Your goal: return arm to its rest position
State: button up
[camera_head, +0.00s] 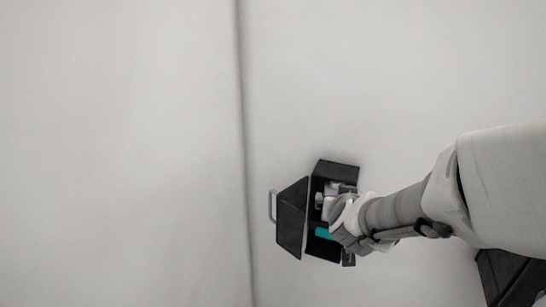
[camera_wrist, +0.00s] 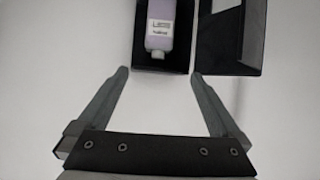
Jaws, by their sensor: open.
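My arm (camera_head: 395,207) reaches in from the right in the head view, with its end in front of an open black box (camera_head: 337,169). My gripper (camera_wrist: 160,76) is open in the wrist view, with nothing between its fingers. A pale lavender bottle with a white label (camera_wrist: 160,27) lies inside the black box (camera_wrist: 140,60), just beyond the fingertips and apart from them. In the head view my arm's end hides part of the box's inside. A teal patch (camera_head: 323,233) shows there; I cannot tell what it belongs to.
The box's black door (camera_head: 291,218) stands open to the left, with a grey handle (camera_head: 271,206). It also shows at right in the wrist view (camera_wrist: 232,58). Another dark object (camera_head: 503,273) is at the lower right. The pale surface around is clear.

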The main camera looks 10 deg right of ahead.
jog(key=s+a+f+n+g+y+b, duration=0.1)
jog(key=s+a+n+g+y+b, duration=0.4)
jog(key=s+a, duration=0.65)
jog(key=s+f+m+b, duration=0.1)
jog(key=s+b, duration=0.1)
jog(key=s, duration=0.5)
jog(key=shift+s+d+f+g+h, duration=0.2)
jog(key=shift+s+f+g+h, duration=0.1)
jog(key=shift+f+g+h, duration=0.1)
